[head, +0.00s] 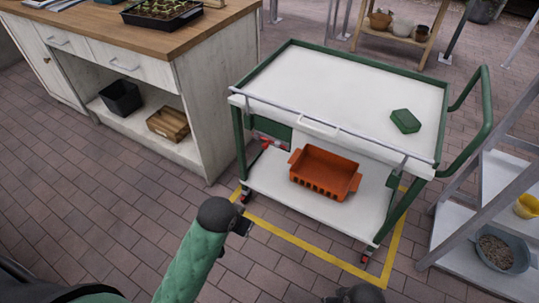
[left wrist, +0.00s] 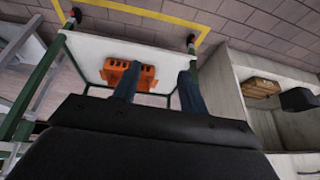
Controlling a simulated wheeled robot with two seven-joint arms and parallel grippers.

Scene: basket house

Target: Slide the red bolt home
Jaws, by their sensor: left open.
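A white-topped cart (head: 340,85) with a green frame stands ahead. Under the left part of its top, a small red part (head: 266,141) shows beside a green panel (head: 272,128); it may be the red bolt, but it is too small to tell its position. My left gripper (head: 242,222) is in front of the cart's left end, apart from it. In the left wrist view its two fingers (left wrist: 158,88) are apart with nothing held between them. A dark part of my right arm shows at the bottom edge, with what looks like its gripper (head: 335,298), mostly cut off.
An orange crate (head: 325,173) sits on the cart's lower shelf, and a green block (head: 405,121) on its top. A wooden-topped cabinet (head: 195,32) stands left, a grey shelf rack (head: 480,218) right. Yellow floor tape (head: 318,250) surrounds the cart. Paving in front is clear.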

